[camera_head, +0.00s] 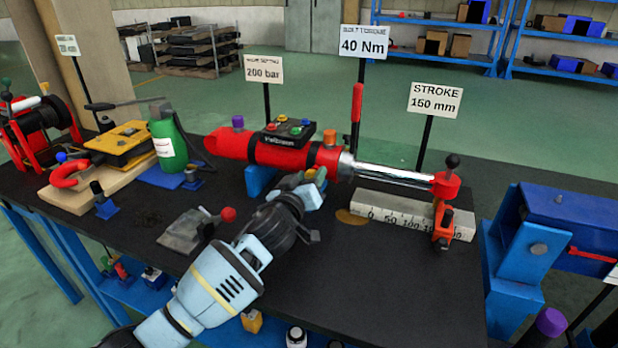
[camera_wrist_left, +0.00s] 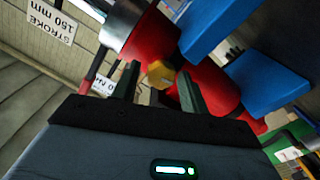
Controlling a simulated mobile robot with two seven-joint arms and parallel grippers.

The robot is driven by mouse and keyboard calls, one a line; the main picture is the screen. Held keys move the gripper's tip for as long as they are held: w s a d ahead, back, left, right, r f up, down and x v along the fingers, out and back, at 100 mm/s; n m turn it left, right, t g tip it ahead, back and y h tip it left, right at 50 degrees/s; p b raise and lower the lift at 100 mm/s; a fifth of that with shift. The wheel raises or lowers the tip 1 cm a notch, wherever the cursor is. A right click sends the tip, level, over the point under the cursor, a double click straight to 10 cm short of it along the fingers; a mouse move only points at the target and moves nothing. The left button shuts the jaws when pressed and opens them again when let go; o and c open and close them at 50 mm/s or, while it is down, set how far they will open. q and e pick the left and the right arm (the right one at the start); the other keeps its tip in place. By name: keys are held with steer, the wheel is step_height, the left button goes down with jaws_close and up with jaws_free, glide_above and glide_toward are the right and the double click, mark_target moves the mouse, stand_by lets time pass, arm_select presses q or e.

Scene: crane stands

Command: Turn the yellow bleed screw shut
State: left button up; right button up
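The red hydraulic cylinder (camera_head: 262,150) lies on blue supports on the black bench, its bright rod pointing right. The yellow bleed screw (camera_wrist_left: 158,73) is a small hex head on the side of the red body. My left gripper (camera_head: 314,184) is at the near side of the cylinder, close to its rod end. In the left wrist view its two fingers (camera_wrist_left: 158,84) are apart, with the screw head showing between their tips. I cannot tell whether either finger touches it. The gripper hides most of the screw in the head view. My right gripper is not in view.
A white stroke scale (camera_head: 410,214) lies under the rod. Signs on posts, such as the STROKE sign (camera_head: 435,100), stand behind. A green bottle (camera_head: 168,143), a yellow pump (camera_head: 120,145) and a grey plate (camera_head: 183,233) are to the left. The front right of the bench is clear.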

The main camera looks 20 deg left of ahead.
arm_select(q)
steer(key=c, duration=0.8)
steer(key=shift+m, duration=0.4)
steer(key=m+p, duration=0.1)
steer(key=m, duration=0.2)
steer(key=shift+d+p, duration=0.1)
steer(key=shift+p, duration=0.25)
steer(key=m+p, duration=0.1)
steer(key=m, duration=0.2)
steer(key=shift+m, duration=0.3)
steer(key=m+p, duration=0.1)
steer(key=m, duration=0.2)
steer(key=shift+d+m, duration=0.1)
steer(key=shift+m, duration=0.2)
steer(key=m+p, duration=0.1)
steer(key=m, duration=0.7)
steer(key=shift+f+m+p, duration=0.15)
steer(key=shift+m+p, duration=0.15)
steer(key=shift+p, duration=0.05)
steer(key=shift+m, duration=0.3)
